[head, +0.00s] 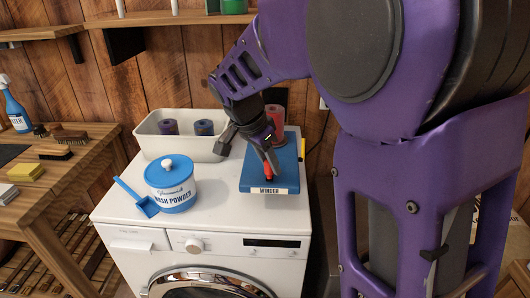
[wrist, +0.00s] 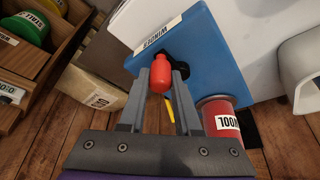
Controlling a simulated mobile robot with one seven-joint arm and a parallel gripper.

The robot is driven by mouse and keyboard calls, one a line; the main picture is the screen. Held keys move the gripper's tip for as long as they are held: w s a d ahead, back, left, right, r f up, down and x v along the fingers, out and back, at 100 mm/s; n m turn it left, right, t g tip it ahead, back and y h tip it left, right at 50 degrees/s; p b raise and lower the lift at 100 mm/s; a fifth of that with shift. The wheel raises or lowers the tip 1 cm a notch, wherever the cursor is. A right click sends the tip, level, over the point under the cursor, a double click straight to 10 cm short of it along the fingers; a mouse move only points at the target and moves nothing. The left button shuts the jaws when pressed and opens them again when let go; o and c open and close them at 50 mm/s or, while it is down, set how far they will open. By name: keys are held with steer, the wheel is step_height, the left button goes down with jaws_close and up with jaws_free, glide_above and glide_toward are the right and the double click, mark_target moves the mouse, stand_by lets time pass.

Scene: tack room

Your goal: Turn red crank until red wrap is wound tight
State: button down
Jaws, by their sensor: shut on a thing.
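A blue winder (head: 262,186) with a "WINDER" label sits on the right part of the white washing machine top. Its red crank (head: 268,169) stands near the label; in the wrist view the red knob (wrist: 160,78) sits between my fingers. My gripper (head: 266,158) reaches down from above and is shut on the knob. In the wrist view my gripper (wrist: 160,84) has one finger on each side of it. A red roll (head: 275,117), likely the red wrap, stands behind the gripper at the winder's far side. It also shows in the wrist view (wrist: 214,106), with a white label.
A blue-and-white wash powder tub (head: 172,187) with a blue scoop (head: 138,198) stands left of the winder. A white bin (head: 172,147) with two rolls is behind it. A wooden bench (head: 60,185) with brushes is at left.

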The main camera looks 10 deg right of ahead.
steer(key=m, duration=0.1)
steer(key=a+m+g, duration=0.1)
steer(key=m, duration=0.1)
steer(key=shift+w+a+h, duration=0.2)
steer(key=shift+w+h, duration=0.05)
steer(key=shift+h, duration=0.05)
steer(key=shift+w+a+m+g+p, duration=0.15)
steer(key=shift+m+g+p, duration=0.15)
steer(key=shift+m, duration=0.35)
steer(key=shift+w+a+m+g+p, duration=0.15)
steer(key=shift+m+g, duration=0.15)
steer(key=shift+m, duration=0.35)
steer(key=c, duration=0.6)
jaws_free()
steer(key=p+v, duration=0.3)
steer(key=v, duration=1.4)
steer(key=shift+a+r, duration=0.15)
